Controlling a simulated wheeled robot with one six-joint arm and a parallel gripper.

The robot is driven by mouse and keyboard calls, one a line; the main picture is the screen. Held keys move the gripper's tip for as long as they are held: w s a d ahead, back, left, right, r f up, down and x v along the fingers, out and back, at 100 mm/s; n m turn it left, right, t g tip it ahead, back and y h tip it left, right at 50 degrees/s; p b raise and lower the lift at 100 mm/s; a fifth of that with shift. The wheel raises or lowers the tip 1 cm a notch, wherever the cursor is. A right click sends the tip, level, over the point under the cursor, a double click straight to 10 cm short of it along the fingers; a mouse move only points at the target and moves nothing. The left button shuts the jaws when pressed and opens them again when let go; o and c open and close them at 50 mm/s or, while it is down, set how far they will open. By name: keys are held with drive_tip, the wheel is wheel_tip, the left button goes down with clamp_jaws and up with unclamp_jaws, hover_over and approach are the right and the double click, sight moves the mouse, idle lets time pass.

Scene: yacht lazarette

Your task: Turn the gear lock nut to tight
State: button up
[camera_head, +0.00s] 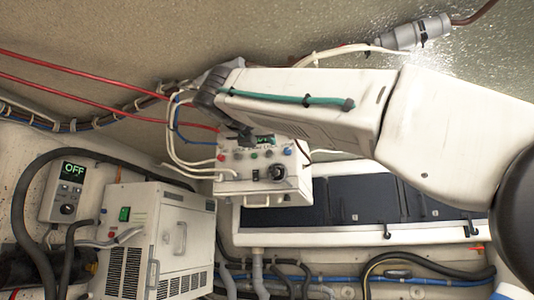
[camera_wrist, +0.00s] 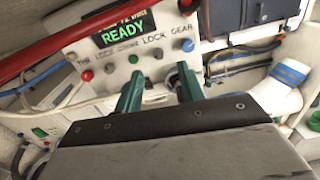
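The white control box (camera_head: 229,188) hangs on the wall in the head view. Its face fills the top of the wrist view, with a green READY display (camera_wrist: 125,30). A small dark knob (camera_wrist: 157,53) under the right-hand LOCK label, beside the blue GEAR knob (camera_wrist: 187,45), appears to be the gear lock nut. Its setting is too small to read. My gripper (camera_wrist: 158,76) has two green fingers, spread apart below the row of knobs, with nothing seen held. The right finger overlaps a dark round dial; contact is unclear. In the head view my gripper (camera_head: 240,136) is at the box's upper left.
A red cable (camera_wrist: 70,40) crosses the wrist view's upper left. The row also has a red knob (camera_wrist: 87,75) and green button (camera_wrist: 132,58). In the head view, a white unit (camera_head: 148,235) and an OFF panel (camera_head: 68,190) stand left; dark panels (camera_head: 365,198) lie right.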

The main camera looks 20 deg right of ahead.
sight(269, 152)
drive_tip(key=shift+n, duration=0.6)
drive_tip(key=x, duration=0.7)
drive_tip(key=shift+w+f, duration=0.1)
drive_tip(key=shift+w, duration=0.3)
clamp_jaws()
